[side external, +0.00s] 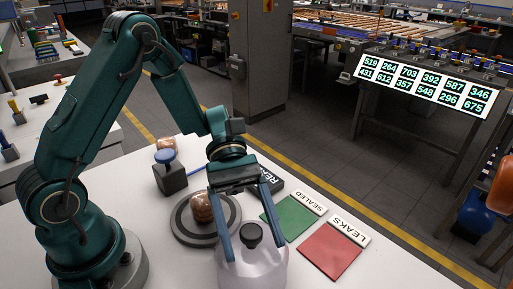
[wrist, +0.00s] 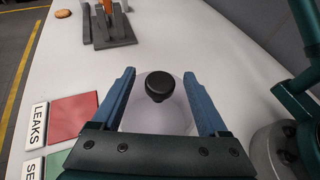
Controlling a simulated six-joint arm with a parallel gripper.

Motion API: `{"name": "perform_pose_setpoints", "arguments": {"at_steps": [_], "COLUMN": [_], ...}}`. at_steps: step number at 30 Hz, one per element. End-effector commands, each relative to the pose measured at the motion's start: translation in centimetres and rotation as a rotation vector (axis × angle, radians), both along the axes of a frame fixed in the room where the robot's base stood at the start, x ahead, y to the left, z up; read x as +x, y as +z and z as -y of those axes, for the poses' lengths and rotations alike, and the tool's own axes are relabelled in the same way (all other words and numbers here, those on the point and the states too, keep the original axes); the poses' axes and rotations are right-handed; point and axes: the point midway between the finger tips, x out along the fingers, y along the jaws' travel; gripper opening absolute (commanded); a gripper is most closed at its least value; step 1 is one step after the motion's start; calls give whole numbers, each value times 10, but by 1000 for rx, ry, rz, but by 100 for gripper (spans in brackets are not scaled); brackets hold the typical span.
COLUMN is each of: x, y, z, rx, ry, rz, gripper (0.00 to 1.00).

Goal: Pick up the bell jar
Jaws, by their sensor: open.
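The bell jar (side external: 250,268) is a clear, slightly purple dome with a black knob on top, standing at the table's front edge in the side view. In the wrist view the jar (wrist: 172,118) sits between my fingers, with its black knob (wrist: 159,86) near the middle. My gripper (side external: 250,232) is open, pointing down, with blue fingers on either side of the knob. It also shows in the wrist view (wrist: 160,90). The knob is not gripped. The jar's lower part is cut off by the side view's bottom edge.
A round grey plate (side external: 233,222) with a brown wrapped item (side external: 202,207) stands behind the jar. A green pad (side external: 290,216) and a red pad (side external: 328,250) with SEALED and LEAKS signs lie to the right. A dark block with a blue knob (side external: 170,172) stands behind left.

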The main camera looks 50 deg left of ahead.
Motion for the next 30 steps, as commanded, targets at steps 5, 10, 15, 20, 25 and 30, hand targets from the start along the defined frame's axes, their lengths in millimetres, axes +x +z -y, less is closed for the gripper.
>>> {"name": "perform_pose_setpoints", "arguments": {"at_steps": [5,10,15,20,25,30], "x": [0,0,0,0,0,0], "y": [0,0,0,0,0,0], "z": [0,0,0,0,0,0], "rx": [0,1,1,0,0,0], "ry": [0,0,0,0,0,0], "rz": [0,0,0,0,0,0], "gripper": [77,23,0,0,0,0]}}
